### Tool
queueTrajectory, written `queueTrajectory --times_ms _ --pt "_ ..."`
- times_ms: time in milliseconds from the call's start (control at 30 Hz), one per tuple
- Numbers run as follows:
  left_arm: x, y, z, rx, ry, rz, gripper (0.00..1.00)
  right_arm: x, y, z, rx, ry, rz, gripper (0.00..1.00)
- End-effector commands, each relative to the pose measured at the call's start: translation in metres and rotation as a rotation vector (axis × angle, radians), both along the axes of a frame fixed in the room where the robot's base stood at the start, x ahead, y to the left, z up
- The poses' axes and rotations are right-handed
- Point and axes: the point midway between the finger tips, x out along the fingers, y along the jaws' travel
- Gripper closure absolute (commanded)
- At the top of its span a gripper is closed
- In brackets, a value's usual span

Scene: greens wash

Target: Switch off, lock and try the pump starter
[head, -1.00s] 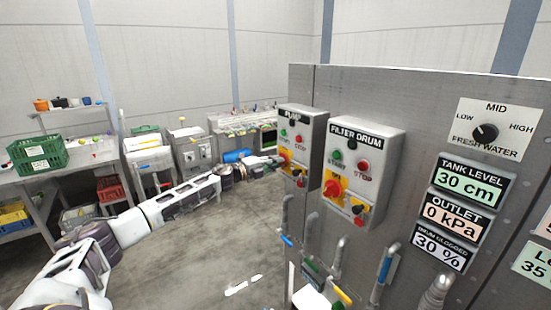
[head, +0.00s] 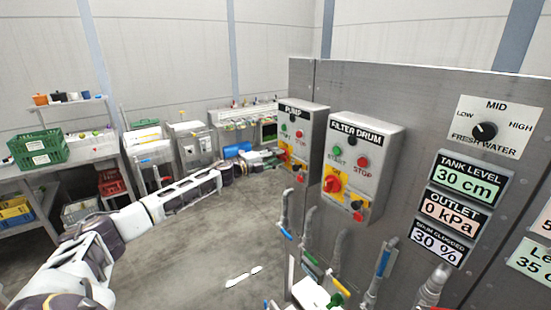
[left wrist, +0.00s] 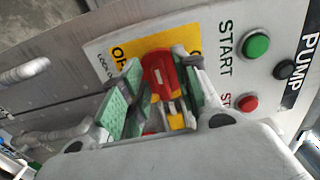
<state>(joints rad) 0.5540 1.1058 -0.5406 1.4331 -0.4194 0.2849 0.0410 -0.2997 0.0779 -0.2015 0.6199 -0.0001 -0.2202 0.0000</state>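The pump starter (head: 303,125) is a grey box on the steel panel, with a green start button, a red stop button and a red rotary handle on a yellow plate. My left gripper (head: 279,157) is at this handle, in front of the box. In the left wrist view, the green-padded fingers (left wrist: 156,82) stand on either side of the red handle (left wrist: 158,72), apparently with small gaps. The green start button (left wrist: 257,45) and red stop button (left wrist: 247,103) show to the right. The yellow plate (left wrist: 127,50) is partly hidden by the fingers. My right gripper is not in view.
The filter drum starter (head: 365,150) is a similar box just right of the pump starter. Pipes and valves with coloured handles (head: 383,263) stand below. A bench with a green crate (head: 38,148) is at the far left. The floor between is mostly clear.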

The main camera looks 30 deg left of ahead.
Motion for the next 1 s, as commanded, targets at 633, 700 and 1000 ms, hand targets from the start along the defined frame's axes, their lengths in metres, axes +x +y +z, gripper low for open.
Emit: queueTrajectory --times_ms 633,700,1000 --pt "-0.007 0.003 -0.002 0.003 0.001 -0.001 0.67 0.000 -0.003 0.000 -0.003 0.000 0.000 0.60" --pt "-0.010 0.004 -0.001 0.002 0.000 0.000 0.67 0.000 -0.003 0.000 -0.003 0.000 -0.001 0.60" --pt "-0.024 0.009 -0.001 0.002 0.001 -0.002 0.67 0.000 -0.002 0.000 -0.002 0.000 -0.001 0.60"
